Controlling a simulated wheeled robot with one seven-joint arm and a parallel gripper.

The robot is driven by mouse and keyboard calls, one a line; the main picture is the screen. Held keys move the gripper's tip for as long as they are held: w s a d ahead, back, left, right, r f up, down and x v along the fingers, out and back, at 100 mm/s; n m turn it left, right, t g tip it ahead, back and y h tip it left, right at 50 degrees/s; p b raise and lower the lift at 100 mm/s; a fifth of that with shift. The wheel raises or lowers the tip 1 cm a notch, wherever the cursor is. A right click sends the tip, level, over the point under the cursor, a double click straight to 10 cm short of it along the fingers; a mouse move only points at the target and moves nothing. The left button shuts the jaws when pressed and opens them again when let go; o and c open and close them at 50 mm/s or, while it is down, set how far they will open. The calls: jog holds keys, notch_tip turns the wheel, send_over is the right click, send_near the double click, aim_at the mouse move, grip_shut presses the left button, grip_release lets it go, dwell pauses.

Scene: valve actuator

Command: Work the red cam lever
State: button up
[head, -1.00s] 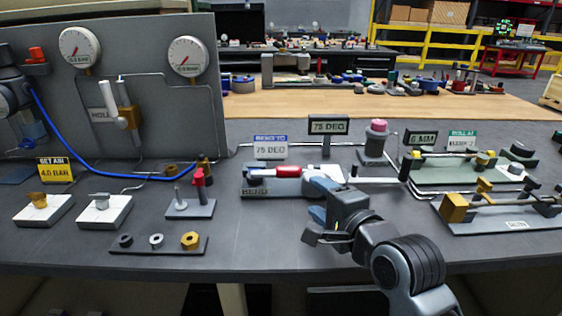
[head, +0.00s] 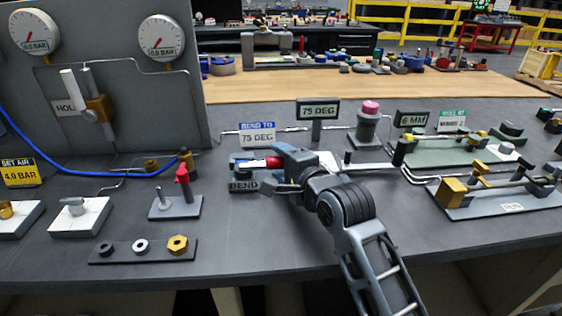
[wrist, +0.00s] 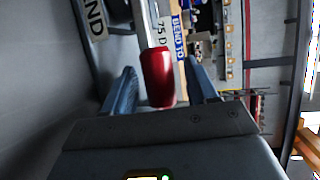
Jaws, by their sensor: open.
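A red grip (head: 274,162) on a light metal bar belongs to the bending fixture (head: 243,186) marked BEND. In the wrist view the red grip (wrist: 157,77) stands between my two blue fingers, with a gap visible on both sides. My gripper (head: 281,170) is open and reaches in from the right at the fixture; in the head view it hides part of the grip and fixture. Another red part (head: 183,177), a small upright lever-like piece, stands on a grey plate to the left. The frames do not settle which red piece is the cam lever.
A BEND TO 75 DEG sign (head: 257,134) and a 75 DEG display (head: 318,111) stand behind the fixture. A pink-topped post (head: 368,118) is to the right. A tray of nuts (head: 143,250) lies front left. The front bench top between them is clear.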

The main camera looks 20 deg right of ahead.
jog(key=shift+w, duration=0.1)
jog(key=shift+c, duration=0.3)
grip_shut()
dwell(0.4)
